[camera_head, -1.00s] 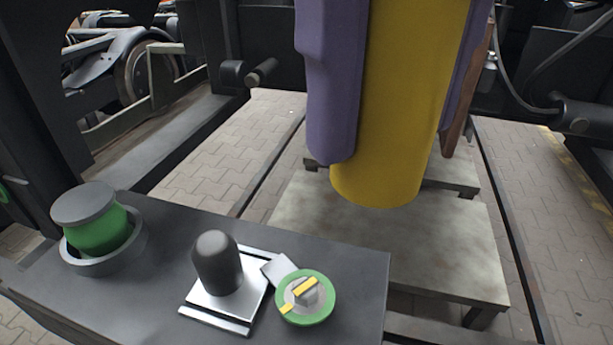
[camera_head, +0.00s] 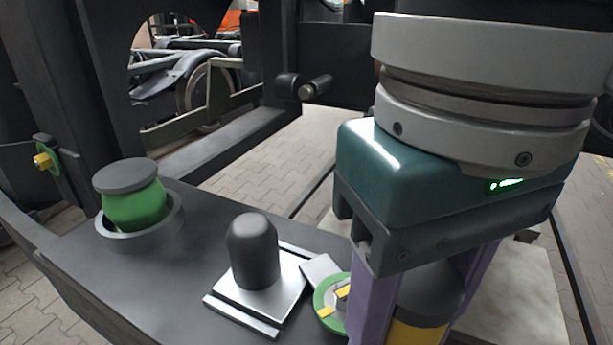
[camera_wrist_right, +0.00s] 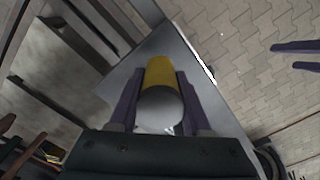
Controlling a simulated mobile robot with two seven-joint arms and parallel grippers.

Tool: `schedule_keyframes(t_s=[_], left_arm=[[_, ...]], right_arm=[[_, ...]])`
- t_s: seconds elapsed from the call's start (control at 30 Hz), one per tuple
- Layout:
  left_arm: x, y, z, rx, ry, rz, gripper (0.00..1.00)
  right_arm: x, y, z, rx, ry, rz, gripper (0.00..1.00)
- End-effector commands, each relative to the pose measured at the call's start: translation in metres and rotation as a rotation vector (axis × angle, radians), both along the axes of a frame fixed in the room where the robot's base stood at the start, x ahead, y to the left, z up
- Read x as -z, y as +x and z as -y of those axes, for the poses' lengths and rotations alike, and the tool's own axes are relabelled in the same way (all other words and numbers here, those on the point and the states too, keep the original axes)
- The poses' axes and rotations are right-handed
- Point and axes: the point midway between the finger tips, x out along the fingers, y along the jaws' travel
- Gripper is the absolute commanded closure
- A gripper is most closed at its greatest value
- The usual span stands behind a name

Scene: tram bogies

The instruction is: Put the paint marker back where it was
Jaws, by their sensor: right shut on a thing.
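The paint marker (camera_head: 415,333) is a thick yellow cylinder with a dark grey end, low in the head view. My right gripper (camera_head: 424,318), teal and dark grey with purple fingers, is shut on it from above. The marker's lower part is out of the picture. In the right wrist view the marker (camera_wrist_right: 161,73) sits between the two purple fingers, its grey end towards the camera. Whether it touches the surface below cannot be told. Two purple fingertips of my left gripper (camera_wrist_right: 297,57) show apart and empty at the right edge of the wrist view.
A dark beam top (camera_head: 185,275) carries a green spring (camera_head: 136,208) with a grey cap, a black dome (camera_head: 253,252) on a silver plate, and a green-rimmed disc (camera_head: 328,296) with yellow marks, partly hidden behind a finger. A pale plate (camera_head: 535,290) lies right.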

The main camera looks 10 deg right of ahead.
Motion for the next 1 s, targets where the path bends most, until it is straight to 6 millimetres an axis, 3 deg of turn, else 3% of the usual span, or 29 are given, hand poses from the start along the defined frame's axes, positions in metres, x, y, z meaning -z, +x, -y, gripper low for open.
schedule_keyframes(t_s=[0.23,0.6,0.63,0.87,1.0], left_arm=[[0.013,0.0,-0.001,0.004,0.005,0.0,0.16],[0.011,0.0,-0.001,0.004,0.005,0.0,0.16],[0.011,0.0,-0.001,0.004,0.005,0.0,0.16],[0.011,0.0,-0.001,0.003,0.002,-0.001,0.16],[0.011,0.0,0.001,0.0,-0.002,0.0,0.16]], right_arm=[[0.038,0.0,0.0,0.001,-0.001,-0.002,1.0],[0.041,0.0,0.0,0.001,-0.001,-0.001,1.0],[0.041,0.0,0.0,0.0,-0.001,-0.001,0.5],[0.041,0.0,0.0,0.0,-0.001,0.0,0.24],[0.041,0.0,0.0,0.0,-0.001,0.0,0.22]])
